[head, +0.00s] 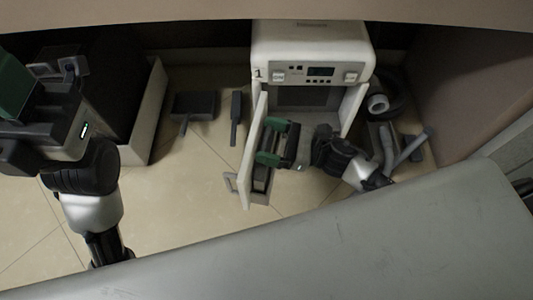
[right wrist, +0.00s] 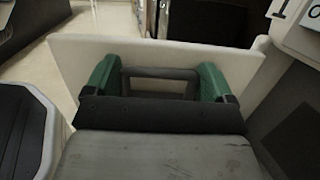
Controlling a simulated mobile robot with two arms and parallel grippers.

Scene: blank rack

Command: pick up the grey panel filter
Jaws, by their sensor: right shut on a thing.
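The grey panel filter shows in the right wrist view as a dark grey frame (right wrist: 160,73) with a rectangular opening. It spans the gap between the green fingers of my right gripper (right wrist: 155,83), which is shut on it. In the head view my right gripper (head: 270,142) is in front of the white machine (head: 312,45), beside its open door (head: 254,130). The filter is mostly hidden there by the fingers. My left gripper (head: 22,95) is at the left edge, partly cut off, and its opening cannot be made out.
A dark flat panel (head: 195,104) and a slim dark tool (head: 236,110) lie on the tiled floor left of the machine. A grey surface (head: 330,250) fills the foreground.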

